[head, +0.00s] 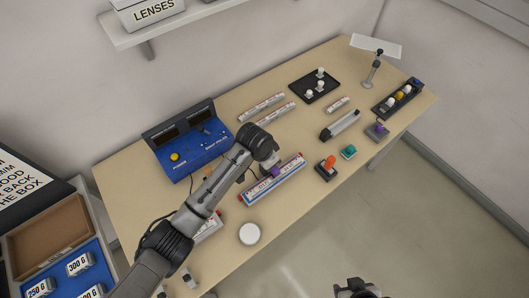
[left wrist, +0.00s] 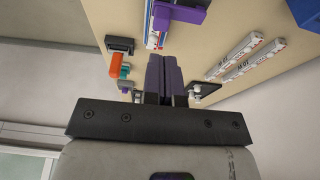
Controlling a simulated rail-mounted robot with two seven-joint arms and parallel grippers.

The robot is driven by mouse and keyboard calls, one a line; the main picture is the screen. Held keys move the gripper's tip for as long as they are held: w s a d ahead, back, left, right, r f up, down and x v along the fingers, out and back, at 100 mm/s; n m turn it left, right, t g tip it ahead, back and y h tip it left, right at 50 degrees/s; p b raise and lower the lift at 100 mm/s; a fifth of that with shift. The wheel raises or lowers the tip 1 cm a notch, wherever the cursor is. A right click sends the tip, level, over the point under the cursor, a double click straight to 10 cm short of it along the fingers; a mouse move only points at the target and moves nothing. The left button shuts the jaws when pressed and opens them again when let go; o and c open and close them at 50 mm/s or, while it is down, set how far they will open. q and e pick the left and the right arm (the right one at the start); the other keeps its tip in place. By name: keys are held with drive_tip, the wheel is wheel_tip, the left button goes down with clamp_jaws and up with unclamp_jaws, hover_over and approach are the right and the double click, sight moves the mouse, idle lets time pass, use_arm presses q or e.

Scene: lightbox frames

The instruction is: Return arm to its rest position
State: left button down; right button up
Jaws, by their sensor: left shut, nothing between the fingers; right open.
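My left arm reaches in from the lower left in the head view, its end (head: 268,160) over the middle of the table. In the left wrist view the purple fingers of my left gripper (left wrist: 165,75) are together, with nothing between them. Near them is a purple block (left wrist: 180,14) at a blue-and-white bar (left wrist: 157,32). The red-ended bar (head: 272,180) lies just below the arm's end in the head view; whether they touch is unclear. My right gripper (head: 357,290) is open and empty at the bottom edge, off the table's front, partly cut off.
The table (head: 225,270) holds a blue power box (head: 190,145), labelled tubes (head: 262,107), a black tray (head: 305,92), a grey cylinder (head: 340,125), an orange-knobbed piece (head: 328,163), a white disc (head: 249,234) and a lamp rack (head: 388,104). A shelf (head: 165,22) hangs above.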

use_arm(q)
drive_tip(key=v, duration=0.5)
drive_tip(key=shift+a+r, duration=0.1)
drive_tip(key=shift+r, duration=0.3)
wheel_tip(320, 180, up, 14)
drive_tip(key=w+a+n+t, duration=0.1)
drive_tip(key=a+n+t, duration=0.1)
drive_tip(key=t, duration=0.4)
drive_tip(key=s+a+r+n+t, duration=0.2)
drive_tip(key=s+a+t, duration=0.1)
drive_tip(key=s+a, duration=0.25)
drive_tip(key=s+a+f+n+g+y, duration=0.15)
drive_tip(key=s+a+f+g, duration=0.35)
drive_tip(key=s+f, duration=0.85)
drive_tip(key=s+a+f+n+g+y, duration=0.1)
drive_tip(key=s+a+f+n+g, duration=0.15)
drive_tip(key=s+a+f, duration=0.8)
drive_tip(key=d+p+v, duration=0.1)
drive_tip(key=p+v, duration=0.7)
drive_tip(key=s+d+p+v, duration=0.1)
drive_tip(key=d+p+v, duration=0.1)
drive_tip(key=p+v, duration=0.6)
drive_tip(key=shift+s+d, duration=0.3)
drive_tip(key=shift+d, duration=0.05)
